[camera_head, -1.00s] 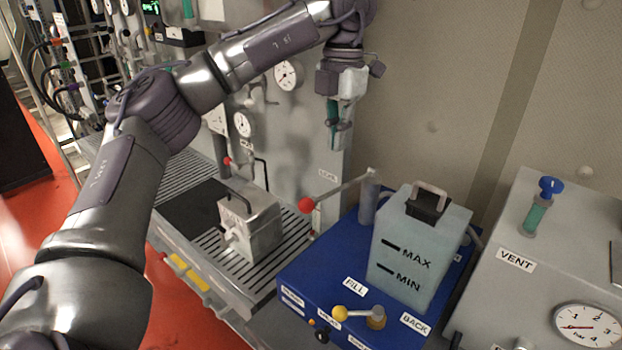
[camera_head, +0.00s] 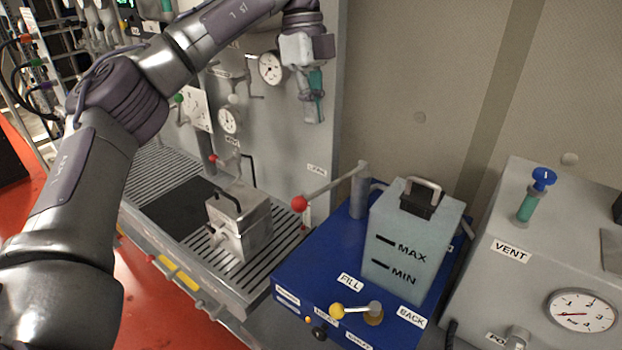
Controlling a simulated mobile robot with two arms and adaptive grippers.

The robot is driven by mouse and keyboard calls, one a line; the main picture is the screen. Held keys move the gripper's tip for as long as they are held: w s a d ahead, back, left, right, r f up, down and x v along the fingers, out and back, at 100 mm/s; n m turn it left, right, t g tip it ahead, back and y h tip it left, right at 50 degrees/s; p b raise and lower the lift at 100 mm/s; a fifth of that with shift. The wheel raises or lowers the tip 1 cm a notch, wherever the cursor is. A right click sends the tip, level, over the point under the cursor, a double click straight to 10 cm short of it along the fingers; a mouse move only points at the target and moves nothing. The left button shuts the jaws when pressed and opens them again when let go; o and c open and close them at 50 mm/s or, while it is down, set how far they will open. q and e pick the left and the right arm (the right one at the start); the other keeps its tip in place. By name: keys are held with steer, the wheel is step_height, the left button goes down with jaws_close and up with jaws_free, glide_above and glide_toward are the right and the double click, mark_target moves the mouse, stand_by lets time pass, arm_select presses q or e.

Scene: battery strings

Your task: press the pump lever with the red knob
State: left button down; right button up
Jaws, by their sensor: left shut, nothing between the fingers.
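The pump lever (camera_head: 332,186) is a grey rod with a red knob (camera_head: 299,203) at its left end. It slopes up to a grey post on the blue pump base (camera_head: 300,262). My left gripper (camera_head: 314,112) points down in front of the grey panel, above the lever and apart from it. Its fingers are shut with nothing between them. My right gripper is not in view.
A translucent tank (camera_head: 410,240) marked MAX and MIN stands right of the lever. A yellow-knobbed handle (camera_head: 338,311) sits in front. A metal block (camera_head: 240,225) rests on the slotted bench at left. A grey VENT box (camera_head: 540,265) stands at right.

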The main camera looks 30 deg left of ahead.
arm_select(q)
glide_above(315, 196)
steer(key=w, duration=0.1)
steer(key=x, duration=0.2)
steer(key=a+x, duration=0.1)
steer(key=x, duration=0.2)
steer(key=w+b+x, duration=0.1)
steer(key=x, duration=0.2)
steer(key=shift+a+f, duration=0.2)
steer(key=shift+a, duration=0.1)
steer(key=f, duration=0.1)
steer(key=f+p, duration=0.1)
steer(key=f, duration=0.1)
steer(key=f+p, duration=0.1)
steer(key=shift+s+a+f, duration=0.2)
steer(key=shift+s+f, duration=0.05)
steer(key=shift+s, duration=0.15)
steer(key=shift+a+f, duration=0.1)
steer(key=shift+f, duration=0.4)
